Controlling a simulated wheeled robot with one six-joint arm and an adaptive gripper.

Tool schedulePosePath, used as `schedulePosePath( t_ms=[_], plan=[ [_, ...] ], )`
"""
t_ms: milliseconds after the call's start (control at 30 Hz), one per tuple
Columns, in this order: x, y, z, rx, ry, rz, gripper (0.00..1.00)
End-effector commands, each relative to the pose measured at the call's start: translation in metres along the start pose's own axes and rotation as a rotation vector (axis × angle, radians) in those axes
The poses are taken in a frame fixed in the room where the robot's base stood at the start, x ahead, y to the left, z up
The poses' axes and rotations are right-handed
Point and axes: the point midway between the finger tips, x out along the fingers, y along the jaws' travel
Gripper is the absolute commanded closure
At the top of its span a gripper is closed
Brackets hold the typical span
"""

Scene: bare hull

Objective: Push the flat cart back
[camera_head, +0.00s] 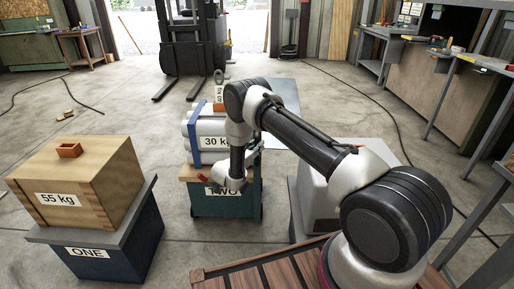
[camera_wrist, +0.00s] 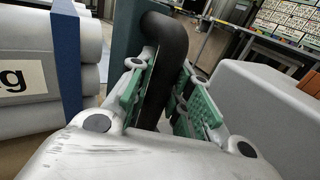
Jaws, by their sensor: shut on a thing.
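My gripper (camera_wrist: 160,82) has its green-padded fingers shut on a black bent bar (camera_wrist: 172,38), which looks like the cart's handle. In the head view my wrist (camera_head: 236,180) hangs in front of the stack marked 30 kg, and the fingertips are hidden. A flat grey surface (camera_head: 288,92) shows behind my arm and may be the flat cart's deck; my arm covers much of it. A dark teal panel (camera_wrist: 125,42) stands just behind the bar in the wrist view.
White rolls marked 30 kg (camera_head: 213,143) lie on the stand TWO (camera_head: 222,204), close at left of my gripper. A pale grey box (camera_head: 318,195) is close at right. The 55 kg crate (camera_head: 85,180) sits on stand ONE (camera_head: 100,243). A forklift (camera_head: 190,45) stands behind.

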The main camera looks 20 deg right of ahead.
Motion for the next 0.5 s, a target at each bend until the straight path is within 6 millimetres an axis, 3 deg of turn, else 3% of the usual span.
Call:
schedulePosePath(
  t_ms=[167,200,300,500],
  plan=[
    [0.0026,0.0035,0.0030,0.008,0.000,0.004,1.00],
    [0.0027,0.0036,0.0032,0.008,0.000,0.004,0.76],
    [0.0025,0.0031,0.0029,0.007,0.000,0.003,0.58],
    [0.0017,0.0025,0.0022,0.006,0.000,0.003,0.58]
  ],
)
